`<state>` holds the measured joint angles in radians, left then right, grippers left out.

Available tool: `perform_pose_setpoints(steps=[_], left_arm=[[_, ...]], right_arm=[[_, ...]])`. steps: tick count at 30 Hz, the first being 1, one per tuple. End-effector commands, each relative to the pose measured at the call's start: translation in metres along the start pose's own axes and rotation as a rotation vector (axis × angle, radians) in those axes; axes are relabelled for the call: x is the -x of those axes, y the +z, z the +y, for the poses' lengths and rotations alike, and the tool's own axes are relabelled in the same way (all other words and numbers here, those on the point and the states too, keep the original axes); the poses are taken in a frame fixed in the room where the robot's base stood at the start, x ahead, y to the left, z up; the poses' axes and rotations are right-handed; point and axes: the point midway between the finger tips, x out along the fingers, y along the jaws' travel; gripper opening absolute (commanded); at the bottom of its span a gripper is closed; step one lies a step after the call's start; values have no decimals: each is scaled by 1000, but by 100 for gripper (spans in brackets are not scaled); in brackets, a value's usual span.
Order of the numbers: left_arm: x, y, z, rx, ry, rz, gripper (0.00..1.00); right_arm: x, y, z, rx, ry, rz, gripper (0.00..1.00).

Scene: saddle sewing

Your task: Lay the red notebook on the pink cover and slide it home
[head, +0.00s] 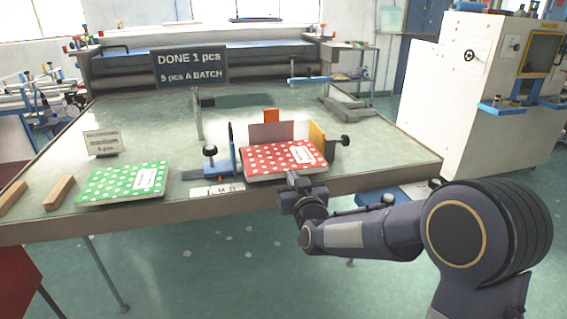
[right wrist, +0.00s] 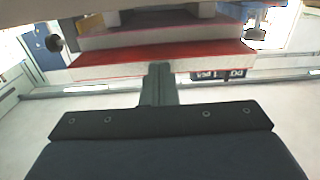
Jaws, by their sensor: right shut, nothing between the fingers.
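The red notebook (head: 278,158) with white dots and a white label lies flat at the table's front, between a blue guide (head: 232,150) on its left and a yellow guide (head: 317,140) on its right. A mauve upright plate (head: 271,133) stands behind it. I cannot make out a separate pink cover; anything under the notebook is hidden. My right gripper (head: 292,180) is shut and empty at the notebook's front edge. In the right wrist view its closed fingers (right wrist: 160,68) point at the red edge (right wrist: 160,57); I cannot tell whether they touch. My left gripper is out of view.
A green dotted notebook (head: 124,181) lies at the front left, beside wooden blocks (head: 59,193) and a small sign (head: 103,142). A dark sign (head: 190,68) on a post stands behind. Black knobs (head: 345,141) flank the guides. The table's right part is mostly clear.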

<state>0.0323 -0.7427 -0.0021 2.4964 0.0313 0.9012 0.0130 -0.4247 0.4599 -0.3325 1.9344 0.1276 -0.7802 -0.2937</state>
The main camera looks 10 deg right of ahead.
Motion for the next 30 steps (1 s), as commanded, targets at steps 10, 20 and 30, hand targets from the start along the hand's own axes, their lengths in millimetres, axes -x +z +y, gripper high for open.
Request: perform_pose_setpoints(steps=[10,20,30], left_arm=[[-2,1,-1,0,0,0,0],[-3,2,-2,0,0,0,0],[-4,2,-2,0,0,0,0]], right_arm=[[-9,0,0,0,0,0,0],[-17,0,0,0,0,0,0],[-26,0,0,0,1,0,0]])
